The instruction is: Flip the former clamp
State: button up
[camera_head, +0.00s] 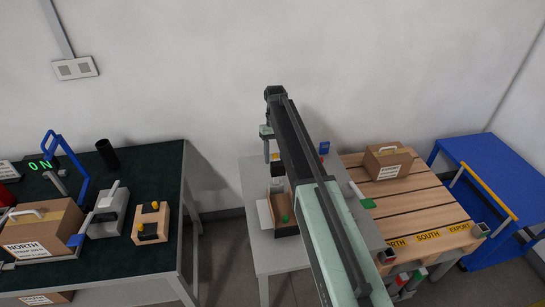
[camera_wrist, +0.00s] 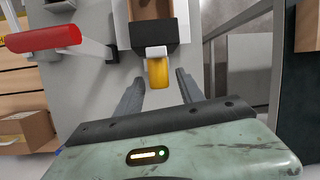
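The former clamp appears to be a short yellow lever (camera_wrist: 158,73) on a white hinge piece, fixed to a dark block (camera_wrist: 155,37) at the end of a brown former in the wrist view. In the head view the lever shows as a small yellow spot (camera_head: 275,157) at the back of the narrow grey table. My gripper (camera_wrist: 157,80) is open and empty, its two dark fingers apart on either side of the lever's end. I cannot tell whether they touch it. In the head view my gripper (camera_head: 266,133) is small and partly hidden by my arm.
A red handle (camera_wrist: 42,38) on a white post stands left in the wrist view. A pallet (camera_head: 437,211) with a carton (camera_head: 388,162) is right of the grey table (camera_head: 253,180). A dark workbench (camera_head: 150,170) with a NORTH carton (camera_head: 42,228) is left, across a floor gap.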

jog(key=p+v, duration=0.7)
jog(key=shift+r, duration=0.35)
